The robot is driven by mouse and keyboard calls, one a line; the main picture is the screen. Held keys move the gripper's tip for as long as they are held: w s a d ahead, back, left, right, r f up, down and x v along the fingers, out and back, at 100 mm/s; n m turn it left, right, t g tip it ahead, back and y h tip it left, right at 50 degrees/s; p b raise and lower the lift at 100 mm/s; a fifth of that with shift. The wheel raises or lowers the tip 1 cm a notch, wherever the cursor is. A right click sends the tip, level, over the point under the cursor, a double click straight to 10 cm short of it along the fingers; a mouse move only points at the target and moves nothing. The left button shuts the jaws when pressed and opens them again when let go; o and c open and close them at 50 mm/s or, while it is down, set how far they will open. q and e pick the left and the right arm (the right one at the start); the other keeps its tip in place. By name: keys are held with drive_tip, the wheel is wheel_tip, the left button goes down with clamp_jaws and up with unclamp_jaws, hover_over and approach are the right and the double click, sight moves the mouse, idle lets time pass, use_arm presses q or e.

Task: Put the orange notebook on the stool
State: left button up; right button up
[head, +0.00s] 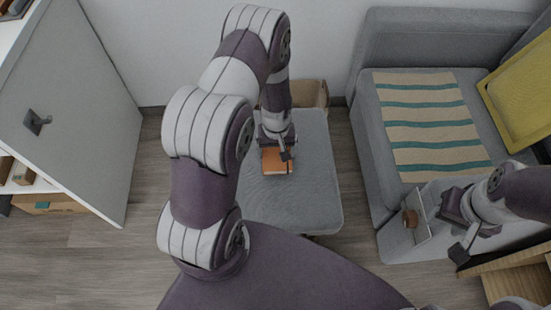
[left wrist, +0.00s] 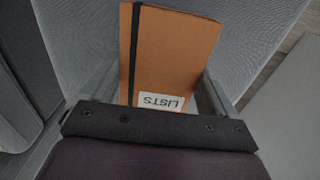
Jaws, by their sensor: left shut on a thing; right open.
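The orange notebook (head: 276,161) is at the grey stool's top in the head view, near its upper left part. In the left wrist view the notebook (left wrist: 172,52) shows a dark elastic band and a white label reading "LISTS". My left gripper (head: 284,147) is shut on the notebook, with a finger on each side of it. The grey fabric stool (head: 308,196) lies under the notebook; I cannot tell whether they touch. My right gripper (head: 456,228) is open at the right, away from the notebook and stool.
A grey sofa (head: 365,150) with a striped blanket (head: 428,118) and a yellow cushion (head: 522,92) stands at the right. A cardboard box (head: 311,93) is behind the stool. Bare wooden floor lies between desk and stool.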

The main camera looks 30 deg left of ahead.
use_arm(q)
wheel_tip(320, 180, down, 4)
drive_tip(key=shift+a+f+b, duration=0.1)
drive_tip(key=shift+b, duration=0.95)
drive_tip(key=shift+f, duration=0.1)
drive_tip(key=o, duration=0.9)
drive_tip(key=shift+c, duration=0.2)
wheel_tip(320, 180, up, 12)
drive_tip(key=p, duration=0.5)
drive_tip(key=shift+f, duration=0.15)
wheel_tip(320, 180, up, 5)
drive_tip(key=d+m, duration=0.1)
wheel_tip(320, 180, up, 10)
drive_tip(key=m+t, duration=0.1)
drive_tip(key=m, duration=0.3)
hover_over(275, 158)
drive_tip(key=s+d, duration=0.4)
drive_tip(key=shift+m, duration=0.8)
drive_tip(key=s, duration=0.1)
drive_tip(key=s+r, duration=0.1)
drive_tip(key=s+d+r, duration=0.1)
drive_tip(key=s, duration=0.1)
drive_tip(key=shift+s+d+r, duration=0.1)
drive_tip(key=shift+r, duration=0.15)
